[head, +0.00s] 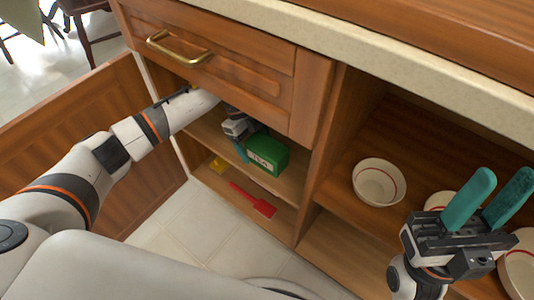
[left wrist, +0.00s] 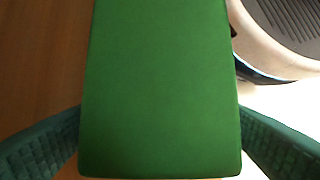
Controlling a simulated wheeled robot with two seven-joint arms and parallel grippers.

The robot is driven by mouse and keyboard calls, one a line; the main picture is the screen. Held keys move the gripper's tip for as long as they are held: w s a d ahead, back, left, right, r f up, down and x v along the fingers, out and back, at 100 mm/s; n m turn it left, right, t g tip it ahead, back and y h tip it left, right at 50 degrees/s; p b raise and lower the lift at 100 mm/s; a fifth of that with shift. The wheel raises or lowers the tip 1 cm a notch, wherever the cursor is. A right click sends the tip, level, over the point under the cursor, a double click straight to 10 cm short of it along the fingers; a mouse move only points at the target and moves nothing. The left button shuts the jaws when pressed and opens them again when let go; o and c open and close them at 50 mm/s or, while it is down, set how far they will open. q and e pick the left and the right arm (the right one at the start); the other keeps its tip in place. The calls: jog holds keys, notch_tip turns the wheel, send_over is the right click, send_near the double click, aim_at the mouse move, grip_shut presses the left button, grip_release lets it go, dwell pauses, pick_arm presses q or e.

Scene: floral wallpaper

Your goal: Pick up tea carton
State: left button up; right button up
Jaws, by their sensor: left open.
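The tea carton (head: 267,152) is a green box with a pale lettered label, on the middle shelf of the open cabinet. In the left wrist view its plain green face (left wrist: 160,80) fills the middle. My left gripper (head: 243,146) reaches into the cabinet just left of the carton, partly hidden under the drawer. Its teal fingers are open, one on each side of the carton in the left wrist view; I cannot tell whether they touch it. My right gripper (head: 502,188) is raised at the right, its teal fingers apart and empty.
A drawer (head: 220,70) and countertop overhang the shelf. An open door (head: 90,140) stands at the left. A red utensil (head: 254,199) and a yellow item (head: 217,165) lie on the lower shelf. Bowls (head: 379,182) stand in the right compartment, behind a wooden divider.

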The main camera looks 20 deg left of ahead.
aim_at(267, 153)
pick_arm(q)
jog(key=d, duration=0.1)
jog(key=s+d+b, duration=0.1)
jog(key=d+f, duration=0.1)
jog(key=d, duration=0.1)
jog(key=shift+s+f+b, duration=0.1)
jog(key=shift+s+b, duration=0.15)
jog(key=shift+b, duration=0.15)
jog(key=shift+c, duration=0.6)
jog(key=c, duration=1)
jog(key=shift+r, duration=0.2)
